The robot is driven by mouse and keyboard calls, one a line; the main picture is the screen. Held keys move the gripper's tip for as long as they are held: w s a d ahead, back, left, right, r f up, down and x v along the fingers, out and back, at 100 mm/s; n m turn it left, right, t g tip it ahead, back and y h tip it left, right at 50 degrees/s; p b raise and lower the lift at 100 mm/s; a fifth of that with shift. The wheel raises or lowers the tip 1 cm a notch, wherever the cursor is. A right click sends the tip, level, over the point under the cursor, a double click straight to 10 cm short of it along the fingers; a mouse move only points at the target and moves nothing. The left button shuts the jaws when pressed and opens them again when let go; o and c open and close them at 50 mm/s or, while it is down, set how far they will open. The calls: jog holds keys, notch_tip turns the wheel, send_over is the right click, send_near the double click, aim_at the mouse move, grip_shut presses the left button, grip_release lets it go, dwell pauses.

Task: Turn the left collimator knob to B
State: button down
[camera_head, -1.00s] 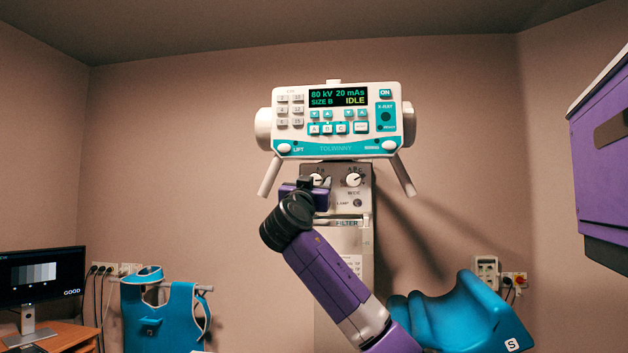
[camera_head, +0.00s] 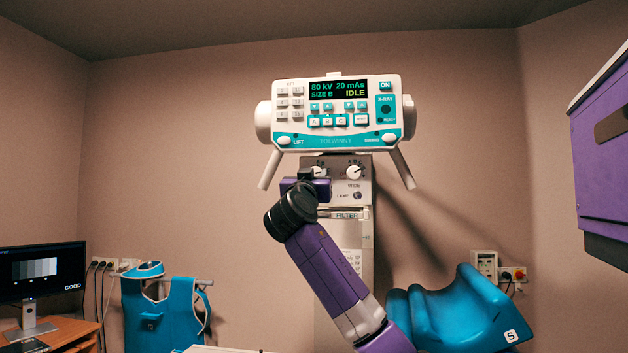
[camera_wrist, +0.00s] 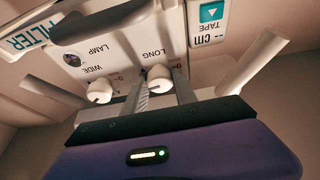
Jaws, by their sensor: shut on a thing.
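The left collimator knob (camera_head: 319,171) is a small white dial on the grey collimator face (camera_head: 345,195), below the console. Its letters are partly covered by my gripper in the head view. In the wrist view, upside down, this knob (camera_wrist: 159,78) sits by the word LONG. My gripper (camera_wrist: 163,92) has one grey finger on each side of it and is shut on it. In the head view my gripper (camera_head: 306,174) reaches up from below. Which letter the knob points to cannot be told. The console display (camera_head: 338,90) reads SIZE B and IDLE.
The WIDE knob (camera_head: 354,172) is close to the right, with letters above it, and a lamp button (camera_head: 357,195) is below. Two pale handles (camera_head: 270,168) (camera_head: 402,168) angle down from the console. A teal cushioned form (camera_head: 455,315) stands at lower right.

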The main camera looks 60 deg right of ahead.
jog(key=n+t+y, duration=0.1)
jog(key=n, duration=0.2)
jog(key=n+t, duration=0.2)
jog(key=n, duration=0.2)
jog(key=shift+s+d+r+y, duration=0.1)
jog(key=shift+s+r+y, duration=0.05)
jog(key=shift+y, duration=0.25)
jog(key=n+t+y+p, duration=0.1)
jog(key=n+t+p, duration=0.1)
jog(key=n, duration=0.1)
jog(key=shift+s+r+n, duration=0.1)
jog(key=shift+n, duration=0.2)
jog(key=shift+n+t+y+p, duration=0.5)
jog(key=shift+n+y+p, duration=0.6)
jog(key=shift+n, duration=0.9)
jog(key=c, duration=1)
grip_release()
jog(key=shift+f, duration=0.2)
